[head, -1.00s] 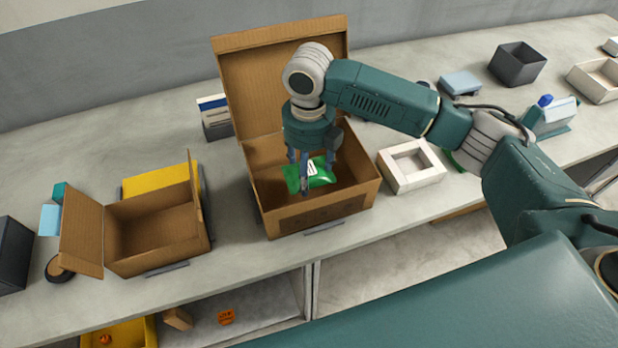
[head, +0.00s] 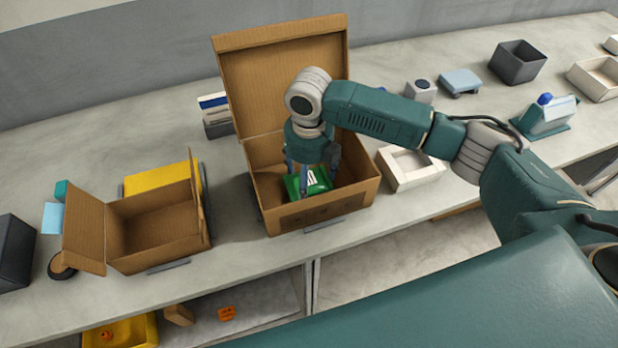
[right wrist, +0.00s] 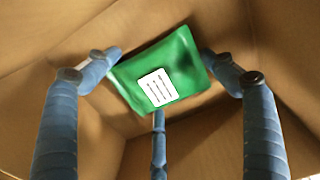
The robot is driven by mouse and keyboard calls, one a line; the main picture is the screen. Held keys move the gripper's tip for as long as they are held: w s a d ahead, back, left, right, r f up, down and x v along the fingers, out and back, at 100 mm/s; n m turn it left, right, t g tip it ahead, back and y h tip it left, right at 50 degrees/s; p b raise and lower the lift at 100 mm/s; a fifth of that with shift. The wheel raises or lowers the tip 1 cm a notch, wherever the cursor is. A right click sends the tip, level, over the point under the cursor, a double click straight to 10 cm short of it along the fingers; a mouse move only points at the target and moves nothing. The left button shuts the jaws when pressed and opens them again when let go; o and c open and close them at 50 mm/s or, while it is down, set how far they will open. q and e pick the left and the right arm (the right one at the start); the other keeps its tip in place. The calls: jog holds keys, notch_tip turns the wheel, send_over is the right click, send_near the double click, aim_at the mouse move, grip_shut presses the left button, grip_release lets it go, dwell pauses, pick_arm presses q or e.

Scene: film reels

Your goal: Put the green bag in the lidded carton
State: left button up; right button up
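The green bag (head: 318,184), with a white label, is inside the lidded carton (head: 325,211), low between its walls. The carton stands on the bench with its lid (head: 283,75) raised at the back. My right gripper (head: 311,185) reaches down into the carton. In the right wrist view its fingers (right wrist: 160,75) close around the bag (right wrist: 180,60), with two tips at the bag's side edges and the third at its near edge. Whether the bag touches the carton floor is hard to tell. My left gripper is not in view.
A smaller open carton (head: 155,256) stands to the left, with a yellow item (head: 160,179) behind it. A white open box (head: 425,180) is close on the right. A dark bin (head: 517,63) and a blue-topped scale-like item (head: 460,81) are farther back right.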

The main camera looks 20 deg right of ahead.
aim_at(309, 179)
jog(key=shift+r, duration=0.1)
notch_tip(309, 179, up, 12)
jog(key=b, duration=0.2)
dwell(0.3)
jog(key=shift+r, duration=0.15)
